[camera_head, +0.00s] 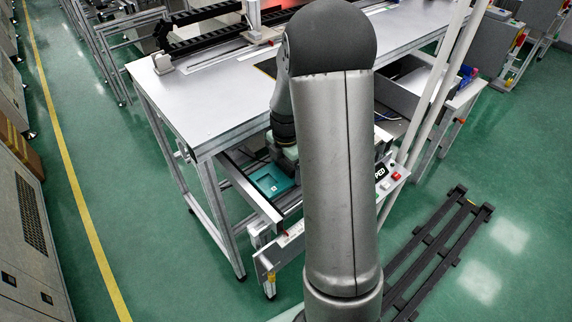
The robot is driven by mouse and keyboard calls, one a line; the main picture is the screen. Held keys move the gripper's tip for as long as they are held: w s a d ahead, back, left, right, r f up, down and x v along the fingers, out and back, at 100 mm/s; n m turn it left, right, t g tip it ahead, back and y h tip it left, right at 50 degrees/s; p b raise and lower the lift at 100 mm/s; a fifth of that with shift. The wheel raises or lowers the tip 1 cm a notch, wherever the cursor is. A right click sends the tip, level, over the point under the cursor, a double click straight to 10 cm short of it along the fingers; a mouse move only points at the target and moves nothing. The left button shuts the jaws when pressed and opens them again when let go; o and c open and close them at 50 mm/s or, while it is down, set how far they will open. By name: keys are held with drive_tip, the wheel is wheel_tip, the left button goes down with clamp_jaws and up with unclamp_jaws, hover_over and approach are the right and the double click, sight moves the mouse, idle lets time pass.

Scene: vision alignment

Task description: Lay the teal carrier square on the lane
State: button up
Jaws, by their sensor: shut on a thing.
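The teal carrier (268,181) is a flat square plate with a small pale mark in its middle. It shows just left of my arm, at the lane (246,188), a narrow track with pale metal rails beside the white table. My gripper (286,160) is at the carrier's far right edge and is shut on it. My forearm hides the fingertips and the right part of the lane. I cannot tell whether the carrier touches the lane or hangs just above it, nor whether it is exactly square to the rails.
A white-topped table (215,100) with a black linear rail (205,40) stands behind the lane. A control panel with a red button (396,176) is right of my arm. White posts (440,85) rise at the right. Green floor is open at the left.

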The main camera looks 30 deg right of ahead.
drive_tip(key=shift+f, duration=0.2)
drive_tip(key=o, duration=1)
drive_tip(key=shift+o, duration=0.2)
wheel_tip(320, 180, up, 12)
drive_tip(key=s+a+m, duration=0.7)
drive_tip(key=s+m, duration=0.3)
drive_tip(key=s+a+m, duration=0.7)
drive_tip(key=s+m, duration=0.3)
drive_tip(key=s, duration=0.1)
drive_tip(key=shift+s+a+r, duration=0.25)
drive_tip(key=shift+s+r, duration=0.05)
drive_tip(key=shift+r, duration=0.15)
